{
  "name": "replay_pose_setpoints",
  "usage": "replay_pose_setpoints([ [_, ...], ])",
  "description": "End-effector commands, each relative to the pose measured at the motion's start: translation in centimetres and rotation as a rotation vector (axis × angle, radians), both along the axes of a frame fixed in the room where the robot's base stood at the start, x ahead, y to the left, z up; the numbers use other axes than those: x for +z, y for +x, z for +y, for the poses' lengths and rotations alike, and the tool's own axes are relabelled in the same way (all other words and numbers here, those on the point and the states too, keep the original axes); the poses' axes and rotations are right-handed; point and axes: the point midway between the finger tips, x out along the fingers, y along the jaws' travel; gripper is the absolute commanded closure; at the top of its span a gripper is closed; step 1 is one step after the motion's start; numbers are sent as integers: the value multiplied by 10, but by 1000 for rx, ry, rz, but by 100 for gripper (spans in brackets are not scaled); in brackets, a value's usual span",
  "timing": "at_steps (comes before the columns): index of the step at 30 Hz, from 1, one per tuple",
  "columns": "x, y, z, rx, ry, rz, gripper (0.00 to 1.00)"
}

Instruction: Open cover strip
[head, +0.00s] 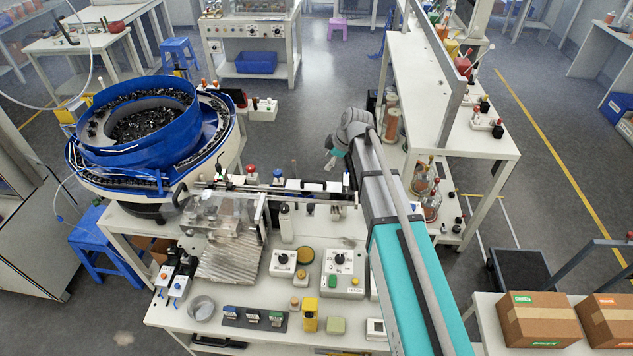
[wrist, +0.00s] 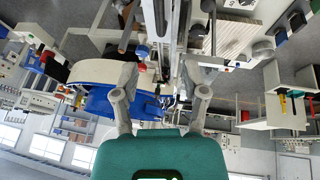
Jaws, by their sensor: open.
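My gripper (head: 332,160) is behind the workbench's far edge in the head view, beside the right end of the feed rail. In the wrist view my gripper (wrist: 162,92) has its two grey fingers spread wide with nothing held between them. The narrow feed rail (head: 270,187) runs from the bowl feeder across the back of the bench. In the wrist view the rail (wrist: 166,35) runs up the picture between and beyond the fingertips. I cannot clearly tell the cover strip from the rail, or whether it is open. No contact with the rail is visible.
The blue bowl feeder (head: 140,125) with black parts stands at left. A white shelf table (head: 450,125) stands close to the right of my arm.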

Motion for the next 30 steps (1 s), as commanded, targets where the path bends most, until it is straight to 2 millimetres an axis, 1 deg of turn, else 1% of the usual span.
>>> replay_pose_setpoints([
  [1, -7, 1, 2, 0, 0, 0, 43],
  [3, -13, 2, 4, 0, 0, 0, 43],
  [30, -81, 16, 31, -1, -1, -1, 43],
])
